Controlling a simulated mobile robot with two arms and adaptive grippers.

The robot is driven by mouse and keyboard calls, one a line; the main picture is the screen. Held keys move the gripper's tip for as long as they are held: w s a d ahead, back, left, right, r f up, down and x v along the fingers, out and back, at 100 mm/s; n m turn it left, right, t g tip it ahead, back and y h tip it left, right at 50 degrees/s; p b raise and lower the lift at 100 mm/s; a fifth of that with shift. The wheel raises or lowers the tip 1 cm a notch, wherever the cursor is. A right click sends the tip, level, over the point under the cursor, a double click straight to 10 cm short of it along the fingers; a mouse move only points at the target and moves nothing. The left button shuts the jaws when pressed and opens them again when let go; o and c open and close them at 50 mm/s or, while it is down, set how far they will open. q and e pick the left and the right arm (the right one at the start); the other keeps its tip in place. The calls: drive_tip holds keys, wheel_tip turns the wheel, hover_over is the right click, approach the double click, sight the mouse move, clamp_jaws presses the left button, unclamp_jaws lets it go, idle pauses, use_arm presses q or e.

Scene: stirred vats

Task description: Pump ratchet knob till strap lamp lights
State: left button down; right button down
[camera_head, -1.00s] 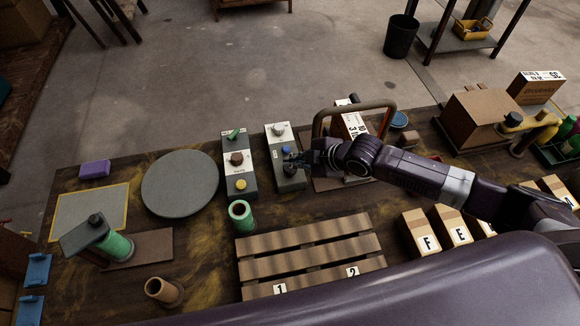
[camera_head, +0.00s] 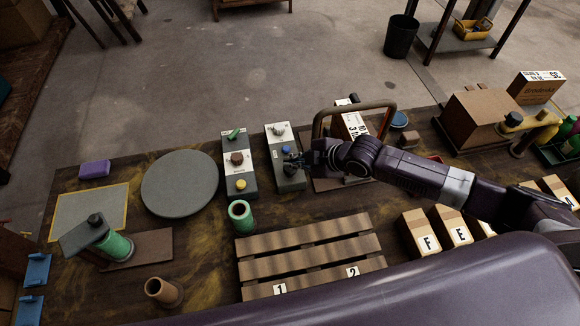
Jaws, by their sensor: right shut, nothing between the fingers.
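My right gripper (camera_head: 294,163) reaches in from the right and is shut, with nothing in it. A pale grey knob (camera_head: 278,131) is at the box's far end. I cannot make out which knob is the ratchet or see a lit lamp. My left gripper is out of view.
A second control box (camera_head: 236,190) with a green lever, brown knob and yellow button stands to the left. A round grey plate (camera_head: 180,183), a green cup (camera_head: 240,212) and a slatted rack (camera_head: 310,246) are nearby.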

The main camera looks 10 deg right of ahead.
sight(292, 170)
drive_tip(key=shift+f, duration=0.3)
drive_tip(key=shift+s+f+b, duration=0.1)
drive_tip(key=shift+f+b, duration=0.8)
drive_tip(key=shift+f, duration=0.45)
idle(1.0)
idle(0.3)
drive_tip(key=shift+r+p, duration=1.6)
drive_tip(key=shift+r, duration=0.2)
wheel_tip(292, 170, up, 5)
drive_tip(key=p, duration=0.4)
drive_tip(key=shift+p, duration=0.3)
idle(0.9)
